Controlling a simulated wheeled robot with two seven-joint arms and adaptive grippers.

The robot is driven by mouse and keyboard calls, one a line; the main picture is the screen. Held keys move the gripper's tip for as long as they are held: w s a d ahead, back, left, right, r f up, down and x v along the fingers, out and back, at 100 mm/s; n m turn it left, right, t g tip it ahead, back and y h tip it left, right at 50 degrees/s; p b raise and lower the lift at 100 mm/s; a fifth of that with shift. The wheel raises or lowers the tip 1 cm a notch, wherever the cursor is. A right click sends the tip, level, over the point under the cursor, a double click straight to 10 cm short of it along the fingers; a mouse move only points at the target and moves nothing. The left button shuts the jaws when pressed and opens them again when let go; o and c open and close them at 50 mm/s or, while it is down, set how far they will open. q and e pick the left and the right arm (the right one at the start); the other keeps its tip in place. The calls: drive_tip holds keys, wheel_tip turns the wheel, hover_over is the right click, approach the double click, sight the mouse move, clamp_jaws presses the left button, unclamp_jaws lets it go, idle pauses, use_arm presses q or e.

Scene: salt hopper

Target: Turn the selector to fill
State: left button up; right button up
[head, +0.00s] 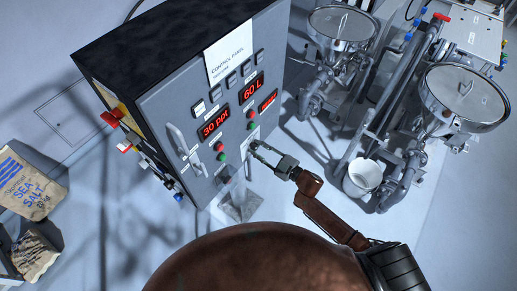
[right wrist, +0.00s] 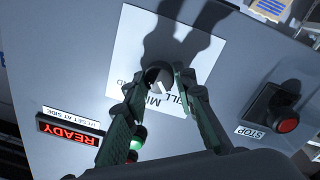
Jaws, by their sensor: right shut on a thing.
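The grey control panel (head: 165,112) stands left of centre in the head view, its front tilted towards the lower right. In the right wrist view the selector is a small round knob (right wrist: 157,74) on a white label plate (right wrist: 140,50). Printed letters near it include "FILL" and "MI"; the fingers partly cover the lettering. I cannot tell surely which mark the knob points at. My right gripper (head: 262,149) is at the panel's lower right, its fingers (right wrist: 159,84) closed on either side of the knob. My left gripper is not in view.
A red stop button (right wrist: 287,122) and a red "READY" display (right wrist: 70,129) flank the selector. A handle (head: 178,140) sticks out of the panel. Steel hoppers (head: 463,97) with pipes and a white bucket (head: 362,176) stand right. Sea salt bags (head: 30,187) lie left.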

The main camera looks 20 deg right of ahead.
drive_tip(key=shift+d+n, duration=0.1)
drive_tip(key=shift+n, duration=0.2)
drive_tip(key=o, duration=1.1)
drive_tip(key=shift+o, duration=0.2)
drive_tip(key=v, duration=1.2)
